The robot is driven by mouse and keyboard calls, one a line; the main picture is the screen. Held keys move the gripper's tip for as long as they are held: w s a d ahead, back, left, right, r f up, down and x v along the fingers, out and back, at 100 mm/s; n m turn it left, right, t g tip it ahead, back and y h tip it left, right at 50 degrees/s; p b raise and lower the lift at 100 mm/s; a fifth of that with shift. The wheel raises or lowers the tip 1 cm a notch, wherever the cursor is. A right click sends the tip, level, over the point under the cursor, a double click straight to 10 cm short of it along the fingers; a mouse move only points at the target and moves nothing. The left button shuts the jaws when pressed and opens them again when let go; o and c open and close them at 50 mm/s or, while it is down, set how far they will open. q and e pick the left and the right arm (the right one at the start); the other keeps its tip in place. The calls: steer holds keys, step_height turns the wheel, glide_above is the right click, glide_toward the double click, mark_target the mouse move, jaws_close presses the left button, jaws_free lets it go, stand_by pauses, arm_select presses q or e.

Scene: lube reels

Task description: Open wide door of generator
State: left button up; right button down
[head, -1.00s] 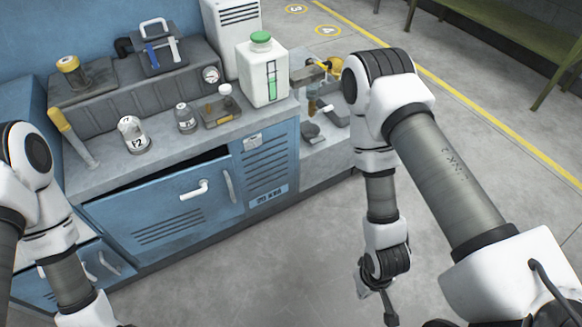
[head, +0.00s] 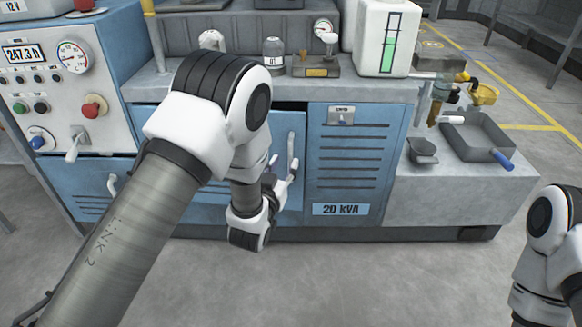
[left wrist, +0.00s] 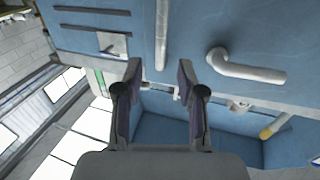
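The generator's wide blue door (head: 277,125) is mostly hidden behind my left arm in the head view. A dark gap shows along its top edge. Its grey upright bar handle (head: 290,150) is near the door's right side. My left gripper (head: 284,182) is low in front of this handle. In the left wrist view, which looks turned over, the two fingers (left wrist: 158,75) are open and apart. The bar handle (left wrist: 162,35) lines up with the space between them; contact cannot be told. The white lever handle (left wrist: 245,67) lies to the right there. My right gripper is out of view.
A vented panel (head: 348,160) marked 20 kVA is right of the door. A control panel (head: 65,85) stands left. The counter above holds a bottle (head: 273,55) and a white tank (head: 383,38). A low ledge with a grey tray (head: 475,138) is right. The floor in front is clear.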

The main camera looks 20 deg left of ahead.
mark_target(290, 153)
arm_select(q)
steer(key=w+b, duration=0.2)
steer(key=w, duration=0.4)
steer(key=shift+w, duration=0.25)
jaws_close()
